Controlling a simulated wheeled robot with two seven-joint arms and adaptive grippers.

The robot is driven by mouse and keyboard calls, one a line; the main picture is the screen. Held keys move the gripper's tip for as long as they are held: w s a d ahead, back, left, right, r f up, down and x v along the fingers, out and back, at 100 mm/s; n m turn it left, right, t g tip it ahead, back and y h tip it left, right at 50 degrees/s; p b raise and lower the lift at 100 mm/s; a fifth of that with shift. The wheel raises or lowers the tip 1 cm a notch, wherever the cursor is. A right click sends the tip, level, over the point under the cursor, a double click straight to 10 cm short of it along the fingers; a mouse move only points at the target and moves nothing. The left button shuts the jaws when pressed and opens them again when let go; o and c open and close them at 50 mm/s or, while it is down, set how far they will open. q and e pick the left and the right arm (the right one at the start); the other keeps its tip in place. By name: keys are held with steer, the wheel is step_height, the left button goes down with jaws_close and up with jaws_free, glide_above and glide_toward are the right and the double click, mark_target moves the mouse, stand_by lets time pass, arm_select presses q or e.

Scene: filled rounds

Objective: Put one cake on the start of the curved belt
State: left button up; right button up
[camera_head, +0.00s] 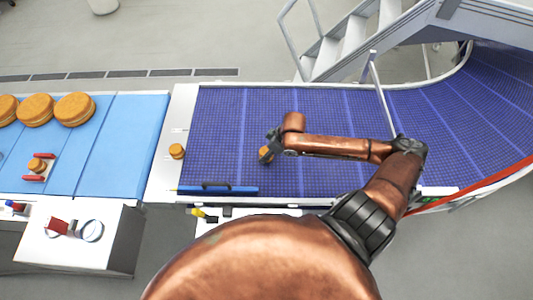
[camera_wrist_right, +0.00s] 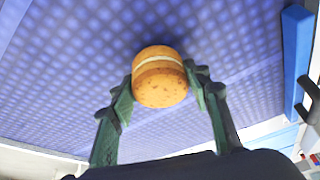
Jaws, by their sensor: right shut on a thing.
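My right gripper (camera_head: 272,148) is shut on a small round cake (camera_head: 265,155), over the near end of the curved purple belt (camera_head: 220,115). In the right wrist view the cake (camera_wrist_right: 160,80) sits between the two green finger pads and shows a pale cream layer, with the purple belt (camera_wrist_right: 60,75) behind it. I cannot tell whether the cake touches the belt. Another small cake (camera_head: 177,151) stands on the pale plate (camera_head: 163,170) left of the belt. A third small cake (camera_head: 37,166) is between red guides on the light blue belt (camera_head: 115,150). My left gripper is not in view.
Several large cakes (camera_head: 75,109) stand at the back of the blue belt. A blue bar (camera_head: 218,190) lies along the purple belt's near edge. A control box (camera_head: 80,235) stands in front, and metal stairs (camera_head: 345,40) behind. The belt's back left part is clear.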

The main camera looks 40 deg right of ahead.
steer(key=shift+f, duration=0.3)
steer(key=o, duration=0.8)
steer(key=shift+f, duration=0.1)
steer(key=p+v, duration=0.1)
steer(key=v, duration=1.1)
